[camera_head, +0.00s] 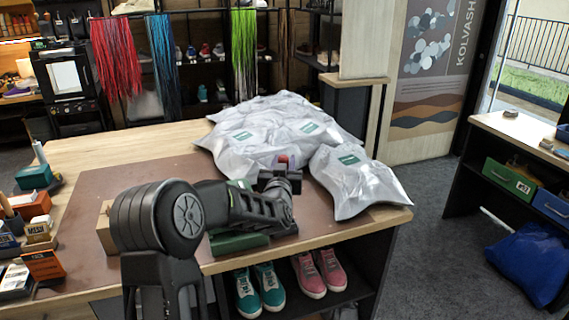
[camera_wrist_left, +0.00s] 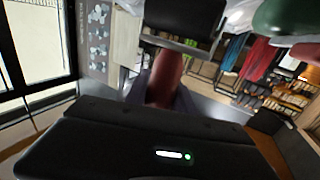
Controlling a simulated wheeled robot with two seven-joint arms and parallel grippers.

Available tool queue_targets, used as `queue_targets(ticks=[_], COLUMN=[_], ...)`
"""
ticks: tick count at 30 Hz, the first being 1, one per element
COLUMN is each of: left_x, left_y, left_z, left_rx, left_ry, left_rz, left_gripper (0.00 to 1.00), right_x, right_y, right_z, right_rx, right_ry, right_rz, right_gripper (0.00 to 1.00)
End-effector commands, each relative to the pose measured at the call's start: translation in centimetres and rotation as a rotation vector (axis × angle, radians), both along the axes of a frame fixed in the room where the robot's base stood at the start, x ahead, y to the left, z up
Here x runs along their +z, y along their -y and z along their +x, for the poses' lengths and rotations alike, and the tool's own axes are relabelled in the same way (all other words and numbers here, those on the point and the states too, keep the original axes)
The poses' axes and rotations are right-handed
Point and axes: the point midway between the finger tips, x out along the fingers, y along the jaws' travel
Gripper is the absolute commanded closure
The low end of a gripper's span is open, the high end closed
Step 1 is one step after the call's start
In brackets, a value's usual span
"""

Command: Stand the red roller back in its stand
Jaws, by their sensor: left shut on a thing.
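My left gripper (camera_head: 281,178) is shut on the red roller, over the front right part of the brown mat. Only a small red end of the roller (camera_head: 283,159) shows above the fingers in the head view. In the left wrist view the red roller (camera_wrist_left: 166,78) stands between the two dark fingers, partly hidden by them. A green base (camera_head: 240,242) lies under my left forearm, mostly covered; I cannot tell whether it is the roller's stand. My right gripper is not in view.
Silver bags (camera_head: 262,135) lie right behind and beside the left gripper. A wooden block (camera_head: 106,232) is left of my arm. Small boxes (camera_head: 42,265) crowd the table's left side. The brown mat (camera_head: 115,190) is bare at its back left.

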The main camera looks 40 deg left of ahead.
Motion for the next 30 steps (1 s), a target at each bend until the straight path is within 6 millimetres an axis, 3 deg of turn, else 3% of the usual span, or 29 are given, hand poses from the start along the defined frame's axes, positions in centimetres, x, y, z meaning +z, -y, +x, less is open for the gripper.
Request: queue_targets(ticks=[11,30], left_x=[-0.4,-4.3], left_y=[0.1,0.1], left_z=[0.0,0.0], left_rx=[-0.001,-0.001], left_ry=[0.001,0.001], left_rz=[0.001,0.001], left_gripper=[1.0,1.0], right_x=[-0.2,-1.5], right_y=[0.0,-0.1], right_z=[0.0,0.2], right_rx=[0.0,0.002], right_ry=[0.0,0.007], right_rz=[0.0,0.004], right_gripper=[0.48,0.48])
